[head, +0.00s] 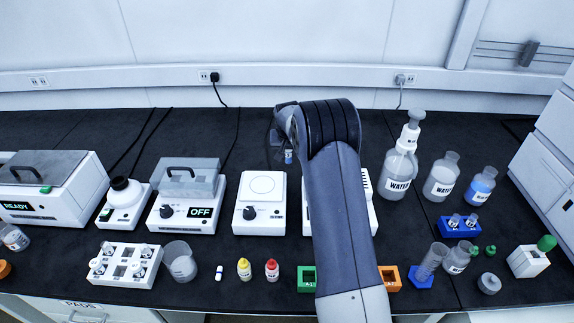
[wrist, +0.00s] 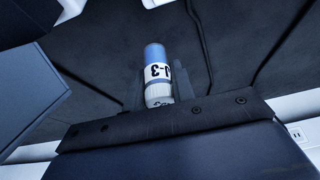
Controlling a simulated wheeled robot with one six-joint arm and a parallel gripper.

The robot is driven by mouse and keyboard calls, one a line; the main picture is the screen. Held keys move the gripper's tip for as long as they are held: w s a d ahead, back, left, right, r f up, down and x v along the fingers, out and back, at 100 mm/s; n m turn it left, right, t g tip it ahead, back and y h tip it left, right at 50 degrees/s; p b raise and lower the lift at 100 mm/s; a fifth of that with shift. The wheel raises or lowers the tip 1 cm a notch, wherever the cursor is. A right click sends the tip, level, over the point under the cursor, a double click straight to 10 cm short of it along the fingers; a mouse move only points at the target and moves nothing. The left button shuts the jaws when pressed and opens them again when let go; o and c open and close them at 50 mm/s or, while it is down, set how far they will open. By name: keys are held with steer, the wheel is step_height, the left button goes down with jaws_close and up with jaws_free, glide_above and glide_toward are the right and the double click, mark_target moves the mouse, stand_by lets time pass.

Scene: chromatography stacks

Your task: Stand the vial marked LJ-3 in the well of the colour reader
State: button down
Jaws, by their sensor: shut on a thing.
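My gripper (wrist: 160,85) is shut on a small vial (wrist: 157,74). In the wrist view its white label reads "J-3", the rest out of sight, and it has a blue end and a pale end. The vial (head: 289,156) also shows in the head view as a small blue and white spot at the gripper, above the back of the bench. A white device (head: 369,205) stands mostly hidden behind my arm, with dark marks on its right side. It may be the colour reader; its well is not visible.
Left of my arm stand a white device with a round plate (head: 262,190), a lidded unit reading OFF (head: 190,197) and a small black-topped device (head: 122,200). Bottles, including one marked WATER (head: 399,170), stand to the right. A white rack (head: 125,268) and small bottles line the front.

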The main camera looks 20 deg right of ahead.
mark_target(288, 162)
steer(key=shift+f, duration=3.15)
steer(key=c, duration=1.2)
jaws_free()
